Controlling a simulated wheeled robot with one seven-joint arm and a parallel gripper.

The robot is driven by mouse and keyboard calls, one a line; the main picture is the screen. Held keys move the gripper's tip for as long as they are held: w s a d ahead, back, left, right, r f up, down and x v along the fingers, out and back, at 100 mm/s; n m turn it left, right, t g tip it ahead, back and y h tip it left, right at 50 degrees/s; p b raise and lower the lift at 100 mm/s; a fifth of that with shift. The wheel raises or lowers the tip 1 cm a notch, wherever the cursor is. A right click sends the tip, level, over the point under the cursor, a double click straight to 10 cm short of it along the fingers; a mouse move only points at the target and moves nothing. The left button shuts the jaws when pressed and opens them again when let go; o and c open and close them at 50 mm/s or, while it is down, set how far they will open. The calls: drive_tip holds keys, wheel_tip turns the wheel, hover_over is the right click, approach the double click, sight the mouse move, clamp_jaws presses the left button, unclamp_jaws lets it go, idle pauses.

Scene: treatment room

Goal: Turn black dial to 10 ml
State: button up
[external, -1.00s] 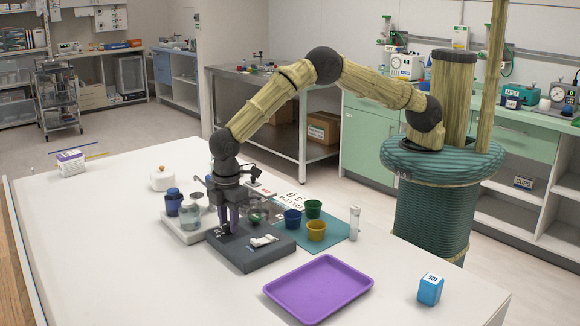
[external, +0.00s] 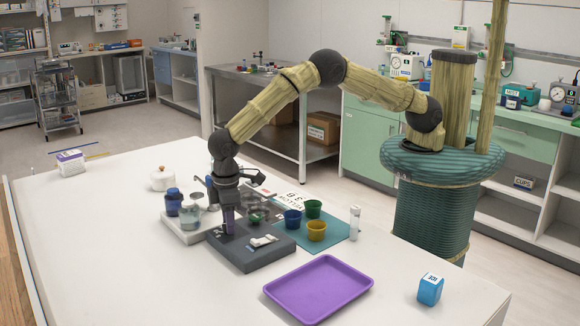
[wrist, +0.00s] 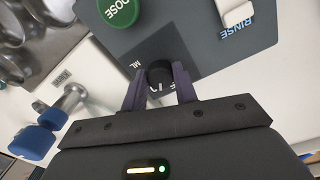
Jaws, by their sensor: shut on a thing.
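The black dial (wrist: 159,73) sits on a dark grey panel (wrist: 205,42) with white markings beside it, including "ML"; the other markings near it are partly hidden. My gripper (wrist: 160,88) is shut on the dial, with one purple finger on each side of it in the wrist view. In the external view my gripper (external: 228,222) points down at the left part of the grey panel, and the dial is hidden there. The number the dial points to cannot be read.
A green DOSE button (wrist: 119,11) and a white RINSE switch (wrist: 237,13) share the panel. Blue, green and yellow cups stand on a teal mat (external: 340,233). Jars stand on a pale base left of the panel. A purple tray (external: 318,289) lies in front.

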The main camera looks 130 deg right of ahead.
drive_tip(key=shift+w+m, duration=0.1)
drive_tip(key=shift+m, duration=1.4)
drive_tip(key=o, duration=1)
drive_tip(key=shift+c, duration=0.2)
drive_tip(key=shift+r, duration=0.15)
wheel_tip(320, 180, up, 17)
drive_tip(key=b, duration=0.1)
drive_tip(key=shift+a, duration=0.25)
drive_tip(key=shift+w+r, duration=0.1)
